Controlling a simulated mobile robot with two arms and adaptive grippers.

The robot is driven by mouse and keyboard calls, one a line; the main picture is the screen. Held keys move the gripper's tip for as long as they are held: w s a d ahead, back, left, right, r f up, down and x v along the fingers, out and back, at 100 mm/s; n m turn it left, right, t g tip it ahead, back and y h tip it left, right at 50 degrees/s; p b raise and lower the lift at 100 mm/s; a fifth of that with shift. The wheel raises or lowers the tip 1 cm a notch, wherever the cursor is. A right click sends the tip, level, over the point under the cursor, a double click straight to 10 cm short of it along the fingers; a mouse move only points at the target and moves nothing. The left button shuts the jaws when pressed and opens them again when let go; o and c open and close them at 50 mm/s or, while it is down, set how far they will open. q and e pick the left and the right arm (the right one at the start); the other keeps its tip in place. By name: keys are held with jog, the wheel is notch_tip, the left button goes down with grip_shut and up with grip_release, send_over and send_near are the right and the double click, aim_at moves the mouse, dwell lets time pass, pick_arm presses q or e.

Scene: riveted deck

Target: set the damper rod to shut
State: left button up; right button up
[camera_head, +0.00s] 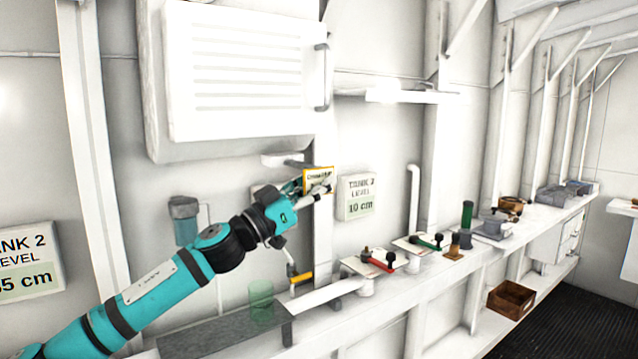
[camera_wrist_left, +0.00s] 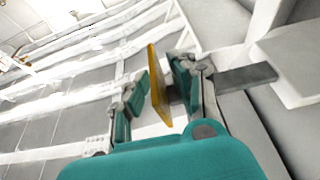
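My left gripper (camera_head: 309,184) is raised against the wall below the louvred cabinet, at a small yellow-edged plate (camera_head: 319,174) whose lettering I cannot read. In the left wrist view the gripper (camera_wrist_left: 160,72) is open, with the yellow plate (camera_wrist_left: 158,88) edge-on between its parted fingers. A small grey piece behind the plate lies by the right finger; I cannot tell whether it is the damper rod. A flat grey bar (camera_wrist_left: 246,77) sticks out beside that finger; a grey bracket (camera_head: 284,160) shows above the gripper in the head view. My right gripper is out of view.
A louvred cabinet (camera_head: 246,75) hangs above. A level sign (camera_head: 357,196) is to the right. Below are an orange-handled lever (camera_head: 301,278), a green transparent cylinder (camera_head: 261,302), a red lever (camera_head: 378,260) and a green lever (camera_head: 427,242). A wooden box (camera_head: 511,299) sits lower right.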

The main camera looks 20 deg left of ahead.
pick_arm(q)
grip_shut()
jog(key=w+a+p, duration=0.3)
jog(key=w+a, duration=0.2)
jog(key=a, duration=0.1)
jog(key=shift+a+r+p, duration=0.2)
jog(key=shift+a+p, duration=0.05)
jog(key=shift+p, duration=0.15)
jog(key=shift+o, duration=0.9)
grip_release()
jog(key=shift+a, duration=0.15)
